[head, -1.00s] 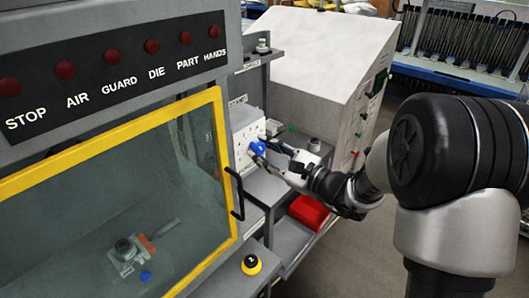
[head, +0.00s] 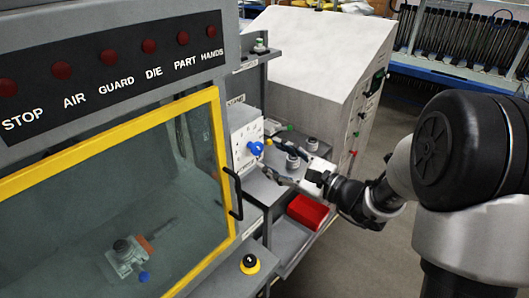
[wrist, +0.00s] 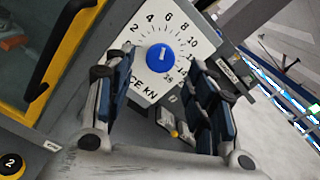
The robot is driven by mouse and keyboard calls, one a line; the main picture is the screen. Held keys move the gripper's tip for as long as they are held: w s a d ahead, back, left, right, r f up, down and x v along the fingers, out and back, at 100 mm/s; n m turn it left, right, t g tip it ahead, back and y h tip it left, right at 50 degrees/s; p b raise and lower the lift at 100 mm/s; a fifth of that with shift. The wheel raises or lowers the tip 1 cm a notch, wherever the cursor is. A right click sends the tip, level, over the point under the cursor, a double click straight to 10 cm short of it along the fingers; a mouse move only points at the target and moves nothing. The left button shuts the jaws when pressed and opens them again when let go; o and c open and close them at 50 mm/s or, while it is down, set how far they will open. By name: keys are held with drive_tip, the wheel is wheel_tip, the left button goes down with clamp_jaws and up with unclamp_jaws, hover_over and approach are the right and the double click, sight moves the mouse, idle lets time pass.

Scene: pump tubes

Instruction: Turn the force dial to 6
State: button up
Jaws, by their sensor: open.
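The force dial is a round blue knob (head: 256,148) on a white number plate (head: 245,140) at the right side of the press. In the wrist view the blue knob (wrist: 160,58) sits on the plate (wrist: 139,47), with numbers from 2 to 16 around it. A short white mark shows on the knob's face. I cannot tell surely which number it points at. My gripper (head: 272,158) is open and empty, a little to the right of the knob and apart from it. In the wrist view the knob lies beyond the gap between the fingers (wrist: 160,66).
A yellow-framed guard window (head: 224,175) with a black handle (head: 236,193) is left of the dial. A red bin (head: 307,212) lies below my gripper. Grey knobs (head: 312,144) stand on a shelf behind it. A yellow-and-black button (head: 250,264) is at the front.

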drive_tip(key=v, duration=0.7)
drive_tip(key=shift+s+d, duration=0.25)
drive_tip(key=s+a+n+g+h, duration=0.1)
drive_tip(key=s+a+n+g, duration=0.35)
drive_tip(key=s, duration=0.45)
drive_tip(key=s+a+n+g+h, duration=0.2)
drive_tip(key=s+a+n+g, duration=0.3)
drive_tip(key=s, duration=0.4)
drive_tip(key=s+d+f+n+h, duration=0.3)
drive_tip(key=s+d+n+h, duration=0.3)
drive_tip(key=s+d+n, duration=0.15)
drive_tip(key=d+r+n+t+h, duration=0.2)
drive_tip(key=d+h, duration=0.3)
drive_tip(key=d, duration=0.4)
drive_tip(key=shift+s+r+n+t, duration=0.3)
drive_tip(key=shift+s+t, duration=0.1)
drive_tip(key=shift+t, duration=0.25)
